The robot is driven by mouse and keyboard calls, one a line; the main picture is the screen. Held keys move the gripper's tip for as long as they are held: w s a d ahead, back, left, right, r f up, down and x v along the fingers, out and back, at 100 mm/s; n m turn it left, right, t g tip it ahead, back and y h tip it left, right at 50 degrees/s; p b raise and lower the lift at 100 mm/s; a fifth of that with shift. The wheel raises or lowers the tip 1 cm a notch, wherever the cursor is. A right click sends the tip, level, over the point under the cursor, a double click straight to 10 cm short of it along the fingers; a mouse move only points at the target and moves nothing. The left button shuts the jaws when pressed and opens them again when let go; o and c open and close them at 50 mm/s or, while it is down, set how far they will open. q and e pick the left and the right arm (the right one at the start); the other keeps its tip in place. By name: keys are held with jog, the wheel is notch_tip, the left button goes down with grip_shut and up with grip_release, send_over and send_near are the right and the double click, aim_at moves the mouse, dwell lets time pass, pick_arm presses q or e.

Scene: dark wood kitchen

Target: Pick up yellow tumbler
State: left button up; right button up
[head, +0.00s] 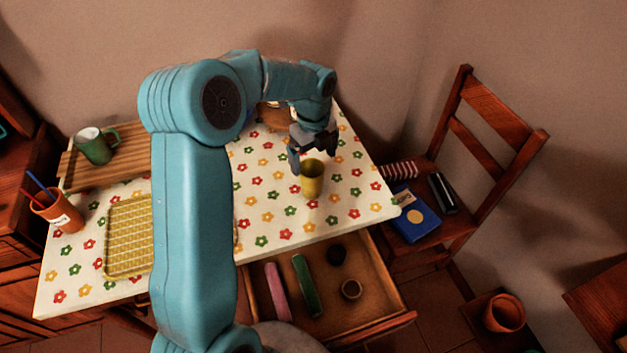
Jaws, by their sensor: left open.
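The yellow tumbler (312,182) stands upright on the flowered tablecloth (350,212), near the right part of the table. My left gripper (313,155) is open just behind and above its rim. One finger hangs at the left of the rim and the other is to the right. I cannot tell whether they touch the tumbler. My teal left arm covers the middle of the table. My right gripper is not in view.
An open drawer (385,302) below the table's front edge holds several items. A green mug (95,146), an orange pot (58,212) and a yellow tray (127,240) are on the left. A chair (490,140) with books stands at right. Cloth right of the tumbler is clear.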

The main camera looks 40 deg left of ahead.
aim_at(312, 179)
pick_arm(q)
jog(key=f, duration=0.7)
jog(key=shift+s+a+f, duration=0.1)
jog(key=shift+s+f, duration=0.2)
jog(key=shift+s, duration=0.1)
jog(key=shift+w+f, duration=0.1)
jog(key=shift+f, duration=0.2)
jog(key=c, duration=1.1)
